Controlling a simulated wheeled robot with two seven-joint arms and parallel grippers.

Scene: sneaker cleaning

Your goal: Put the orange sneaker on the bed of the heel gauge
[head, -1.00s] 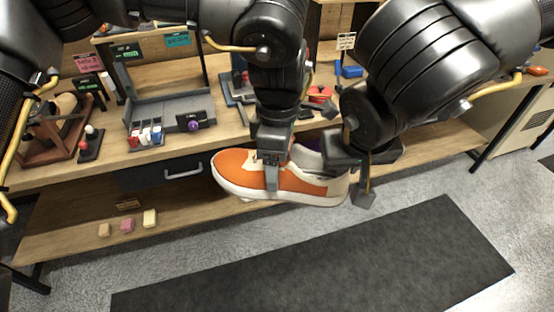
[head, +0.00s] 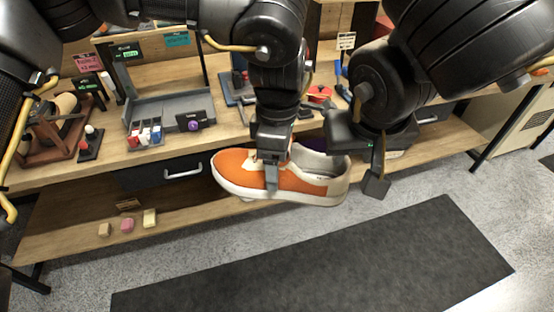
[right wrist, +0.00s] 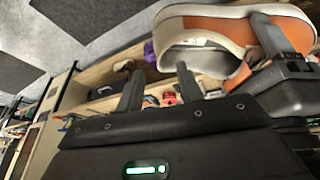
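The orange sneaker (head: 243,173) has a white sole and pale heel and hangs in front of the bench edge, toe to the left. My left gripper (head: 272,178) is shut on its side, one finger showing. My right gripper (head: 365,178) is just right of the heel, empty; in the right wrist view (right wrist: 158,82) its fingers stand apart. The heel of the sneaker (right wrist: 203,62) is beside them there. A grey flat-bedded device (head: 172,108) with an upright post stands on the bench at left. I cannot tell for certain whether it is the heel gauge.
The wooden bench (head: 225,133) carries a brown wooden rack (head: 42,135) at left and a red item (head: 319,93) behind my arms. Small blocks (head: 127,225) lie on the lower shelf. A dark mat (head: 320,262) covers the floor in front.

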